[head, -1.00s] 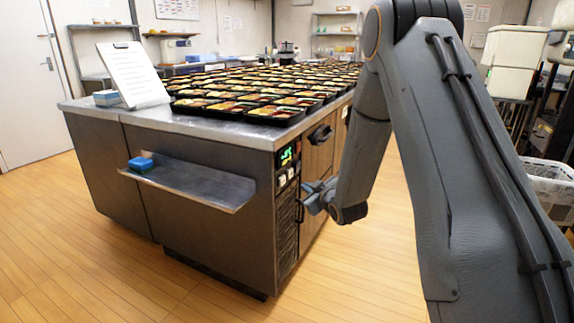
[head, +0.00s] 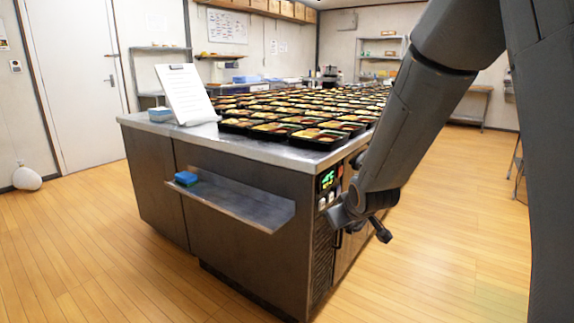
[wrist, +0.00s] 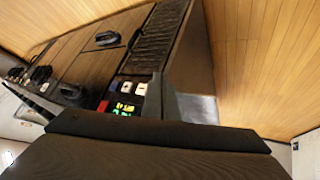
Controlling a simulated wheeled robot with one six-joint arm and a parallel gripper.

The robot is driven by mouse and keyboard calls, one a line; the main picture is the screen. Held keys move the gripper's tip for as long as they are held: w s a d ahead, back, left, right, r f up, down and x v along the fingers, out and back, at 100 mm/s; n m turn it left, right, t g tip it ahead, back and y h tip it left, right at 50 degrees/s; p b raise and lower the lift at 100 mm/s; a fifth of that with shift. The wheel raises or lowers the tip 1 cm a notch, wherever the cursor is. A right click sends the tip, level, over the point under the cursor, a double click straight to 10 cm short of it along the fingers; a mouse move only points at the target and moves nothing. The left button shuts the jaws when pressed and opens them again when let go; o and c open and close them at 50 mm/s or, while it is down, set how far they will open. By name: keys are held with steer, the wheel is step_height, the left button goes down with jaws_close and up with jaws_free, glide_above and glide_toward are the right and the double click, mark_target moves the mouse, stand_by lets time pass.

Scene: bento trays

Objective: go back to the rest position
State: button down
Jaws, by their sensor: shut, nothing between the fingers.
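My gripper (head: 362,224) hangs at the lower end of my arm in the head view, in front of the right side of the metal counter (head: 160,130). It is shut and holds nothing. Its fingers are small and partly hidden by the wrist. In the wrist view a dark part of my gripper fills the bottom, and the counter's control panel with a green display (wrist: 124,107) shows beyond it, tilted. Whether the gripper touches the counter I cannot tell; it seems apart.
A metal shelf (head: 235,200) juts from the counter's front with a blue sponge (head: 186,179) on it. Many bento trays (head: 318,139) and a clipboard stand (head: 188,95) are on top.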

steer(key=s+a+r+m+g, duration=0.1)
steer(key=s+a+r+g, duration=0.15)
steer(key=s, duration=0.85)
steer(key=s+a+r+g, duration=0.1)
steer(key=s+g, duration=0.2)
steer(key=s, duration=0.8)
steer(key=s+a+r+m+g, duration=0.1)
steer(key=s+r+g, duration=0.15)
steer(key=s, duration=0.85)
steer(key=s+d+r+m+h+p, duration=0.1)
steer(key=d+r+m+p, duration=0.2)
steer(key=d+r+p, duration=0.6)
steer(key=p, duration=0.9)
steer(key=shift+r+g, duration=0.3)
